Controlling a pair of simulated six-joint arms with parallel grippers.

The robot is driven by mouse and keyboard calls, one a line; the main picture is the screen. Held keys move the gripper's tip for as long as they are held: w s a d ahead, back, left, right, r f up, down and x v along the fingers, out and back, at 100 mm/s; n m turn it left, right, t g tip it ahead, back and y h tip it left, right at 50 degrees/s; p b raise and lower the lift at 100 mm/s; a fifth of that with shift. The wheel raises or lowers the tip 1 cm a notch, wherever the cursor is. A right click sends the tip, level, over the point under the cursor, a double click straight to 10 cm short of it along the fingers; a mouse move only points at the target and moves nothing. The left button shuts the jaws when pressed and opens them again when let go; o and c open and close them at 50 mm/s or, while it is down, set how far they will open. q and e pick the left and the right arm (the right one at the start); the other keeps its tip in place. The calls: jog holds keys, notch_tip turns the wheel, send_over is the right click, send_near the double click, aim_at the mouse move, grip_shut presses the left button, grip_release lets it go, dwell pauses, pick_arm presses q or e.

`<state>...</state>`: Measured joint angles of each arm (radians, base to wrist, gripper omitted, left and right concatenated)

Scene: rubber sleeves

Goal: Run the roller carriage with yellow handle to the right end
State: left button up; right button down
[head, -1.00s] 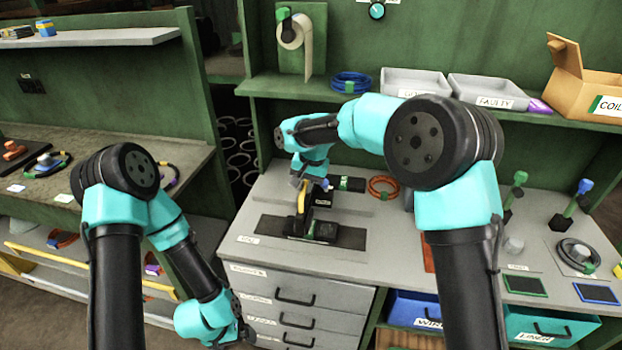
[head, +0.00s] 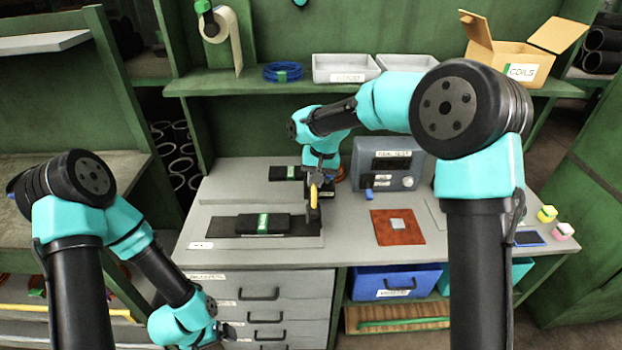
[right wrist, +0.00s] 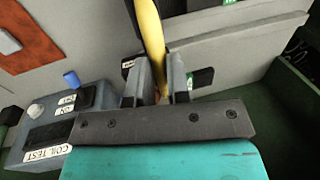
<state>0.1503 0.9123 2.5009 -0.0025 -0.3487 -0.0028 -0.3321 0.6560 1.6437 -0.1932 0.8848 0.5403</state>
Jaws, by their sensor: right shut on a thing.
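The yellow handle (head: 314,192) of the roller carriage stands near the right end of the dark strip (head: 225,226). My right gripper (head: 318,178) is shut on this handle; in the right wrist view the yellow handle (right wrist: 150,35) is between the two fingers (right wrist: 154,85). The carriage body below is dark and partly hidden by the gripper. A flat black sleeve with a green label (head: 262,224) lies on the strip, left of the carriage. My left gripper (head: 226,332) hangs low in front of the drawers, too small to read its jaws.
A grey coil test box (head: 395,150) stands right of the carriage. A red-brown mat (head: 397,227) with a small grey square lies in front of it. Another black piece with a green label (head: 287,173) lies behind. Drawers (head: 262,305) and a blue bin (head: 385,278) sit below the bench.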

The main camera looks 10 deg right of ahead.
jog(key=shift+d, duration=0.2)
jog(key=c, duration=1.1)
grip_release()
jog(key=shift+d, duration=0.1)
jog(key=shift+r, duration=0.6)
jog(key=d+r, duration=0.3)
jog(key=r, duration=1.3)
jog(key=shift+s+d, duration=0.15)
jog(key=shift+s, duration=0.05)
